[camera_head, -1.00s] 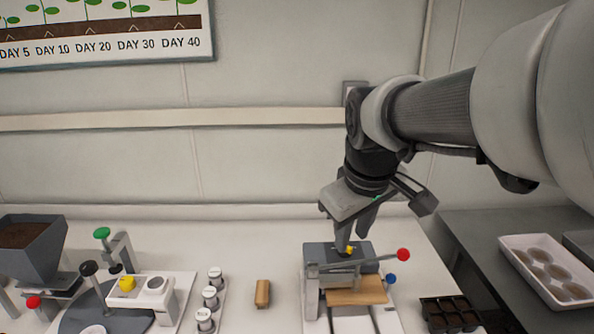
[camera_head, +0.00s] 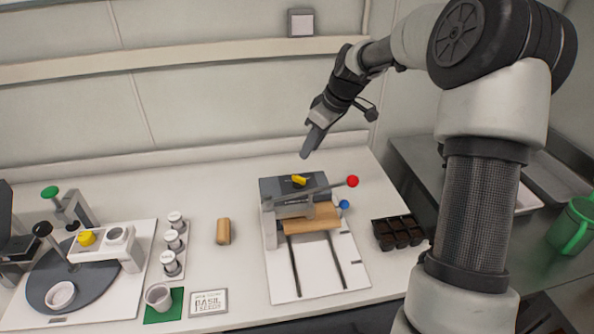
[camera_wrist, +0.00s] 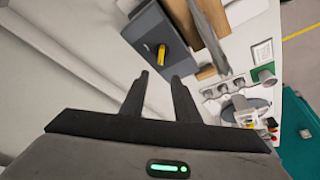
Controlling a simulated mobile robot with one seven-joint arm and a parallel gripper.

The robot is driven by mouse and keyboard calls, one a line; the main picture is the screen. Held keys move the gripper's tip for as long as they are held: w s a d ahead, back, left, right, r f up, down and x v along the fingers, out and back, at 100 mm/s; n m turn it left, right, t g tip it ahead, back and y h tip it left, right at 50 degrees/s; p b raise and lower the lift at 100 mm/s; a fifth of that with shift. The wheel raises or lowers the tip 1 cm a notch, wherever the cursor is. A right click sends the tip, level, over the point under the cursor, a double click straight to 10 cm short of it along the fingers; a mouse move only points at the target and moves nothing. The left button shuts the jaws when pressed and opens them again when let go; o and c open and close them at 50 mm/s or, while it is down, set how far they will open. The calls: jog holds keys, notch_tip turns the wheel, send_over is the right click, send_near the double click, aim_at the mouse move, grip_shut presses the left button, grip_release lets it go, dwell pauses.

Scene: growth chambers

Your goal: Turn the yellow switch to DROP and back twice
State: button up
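The yellow switch (camera_head: 299,180) sits on top of a grey box (camera_head: 270,187) at the back of the white press-like stand. Its handle lies slantwise in the head view; no DROP lettering is readable. It also shows in the wrist view (camera_wrist: 161,55), just beyond my fingertips. My gripper (camera_head: 308,154) is above and behind the box, apart from the switch. In the wrist view my gripper (camera_wrist: 159,78) has its two fingers apart with nothing between them.
A lever with a red knob (camera_head: 353,181) and a blue knob (camera_head: 344,204) stick out right of the box. A wooden block (camera_head: 312,219) lies under the lever. A black cell tray (camera_head: 398,233) is at right. A wooden cylinder (camera_head: 223,231) and a yellow-knobbed station (camera_head: 86,238) stand left.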

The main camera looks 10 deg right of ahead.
aim_at(295, 175)
jog(key=p+x, duration=0.1)
jog(key=x, duration=1.1)
grip_shut()
